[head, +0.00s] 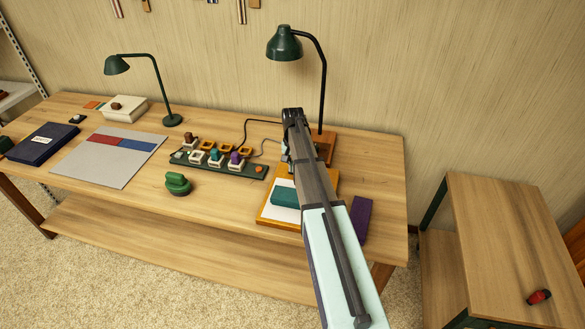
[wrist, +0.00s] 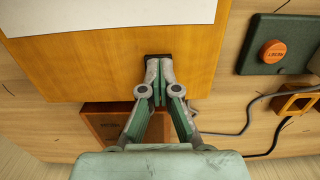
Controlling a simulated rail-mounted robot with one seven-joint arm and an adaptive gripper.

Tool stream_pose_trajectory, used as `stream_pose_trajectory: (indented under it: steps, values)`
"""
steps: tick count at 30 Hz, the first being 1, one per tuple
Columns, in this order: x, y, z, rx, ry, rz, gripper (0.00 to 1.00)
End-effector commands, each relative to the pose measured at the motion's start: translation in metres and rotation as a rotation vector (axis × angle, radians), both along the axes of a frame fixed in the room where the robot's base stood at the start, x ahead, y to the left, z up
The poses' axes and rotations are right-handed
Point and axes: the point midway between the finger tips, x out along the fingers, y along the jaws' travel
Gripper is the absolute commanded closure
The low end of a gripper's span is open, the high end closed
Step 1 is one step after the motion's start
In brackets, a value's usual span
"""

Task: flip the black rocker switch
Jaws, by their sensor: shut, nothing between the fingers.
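A small black piece, which looks like the black rocker switch (wrist: 158,56), shows at the tips of my gripper (wrist: 158,64) in the wrist view. It is on the orange-brown wooden board (wrist: 98,66), near the board's edge, and is mostly covered by the fingertips. My gripper is shut with nothing between the fingers. The tips are at the switch; I cannot tell whether they touch it or which way it is tipped. In the head view the board (head: 264,212) shows partly behind my arm, which hides the switch and the fingertips.
The dark green panel (head: 220,166) with an orange button (wrist: 272,51) and several coloured pieces stands beside the board. A green lamp (head: 285,45) rises behind my arm, by a brown wooden block (wrist: 110,122). Dark cables cross the bench. A purple block (head: 361,215) lies at right.

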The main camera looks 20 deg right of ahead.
Motion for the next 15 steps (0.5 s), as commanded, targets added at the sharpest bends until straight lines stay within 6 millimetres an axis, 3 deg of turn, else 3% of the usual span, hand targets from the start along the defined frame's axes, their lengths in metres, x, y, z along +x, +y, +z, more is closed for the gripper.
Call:
stream_pose_trajectory:
  steps: [15]
  values:
    - [0.010, -0.009, -0.001, 0.001, 0.006, -0.001, 1.00]
